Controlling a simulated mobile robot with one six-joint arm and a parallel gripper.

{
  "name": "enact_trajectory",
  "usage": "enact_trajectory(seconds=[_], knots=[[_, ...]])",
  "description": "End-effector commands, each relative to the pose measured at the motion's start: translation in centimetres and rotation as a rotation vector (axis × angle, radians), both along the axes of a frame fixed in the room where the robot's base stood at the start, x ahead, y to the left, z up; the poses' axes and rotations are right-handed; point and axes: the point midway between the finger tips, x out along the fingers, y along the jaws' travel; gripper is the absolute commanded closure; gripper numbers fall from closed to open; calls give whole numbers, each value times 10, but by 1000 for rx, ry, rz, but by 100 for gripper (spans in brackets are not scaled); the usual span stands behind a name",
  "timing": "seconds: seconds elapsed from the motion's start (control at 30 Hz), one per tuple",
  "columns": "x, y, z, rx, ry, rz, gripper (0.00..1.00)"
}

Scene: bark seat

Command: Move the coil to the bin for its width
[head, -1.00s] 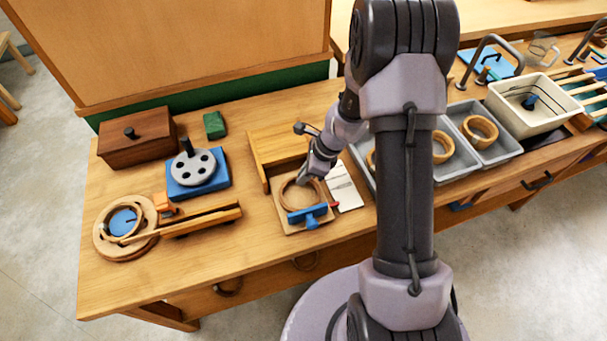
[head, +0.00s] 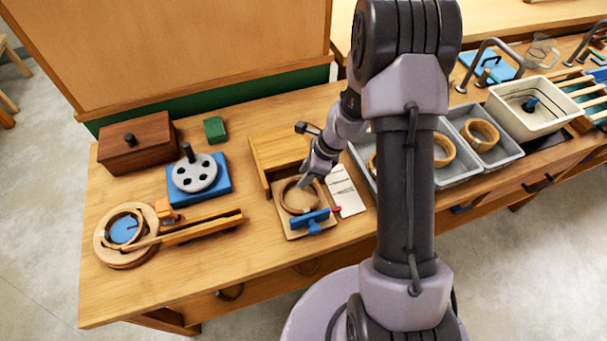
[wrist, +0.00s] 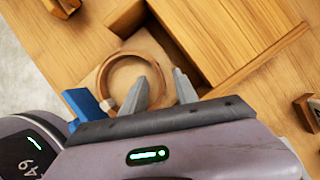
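The coil (head: 283,200) is a pale wooden-coloured ring on a small square board (head: 291,233) with a blue clamp (head: 310,219) at its front. It also shows in the wrist view (wrist: 106,72). My gripper (head: 304,184) is at the coil's far right side. In the wrist view my gripper (wrist: 167,68) has its fingers apart, one over the ring's inside and one near its outer right edge. I cannot tell whether either touches it. Grey bins (head: 508,158) stand at the right, with similar rings in them, partly hidden by my arm.
A white card (head: 345,192) lies right of the board, and a wooden box-like stand (head: 280,150) is behind it. A cream basin (head: 545,117) is beyond the bins. A blue-based disc device (head: 197,175) and a round winder (head: 112,256) are left.

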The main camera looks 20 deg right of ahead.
Motion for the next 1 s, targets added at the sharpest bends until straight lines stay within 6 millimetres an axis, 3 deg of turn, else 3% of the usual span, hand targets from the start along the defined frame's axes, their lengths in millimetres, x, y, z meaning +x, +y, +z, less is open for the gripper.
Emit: enact_trajectory(seconds=[0.3, 0.6, 0.8, 1.0], knots=[[-12, -27, 77, -1, -3, -3, 64], [-23, -50, 137, 0, -3, -2, 64], [-26, -56, 152, 0, -2, -2, 64], [-27, -57, 152, 0, 0, -1, 64]])
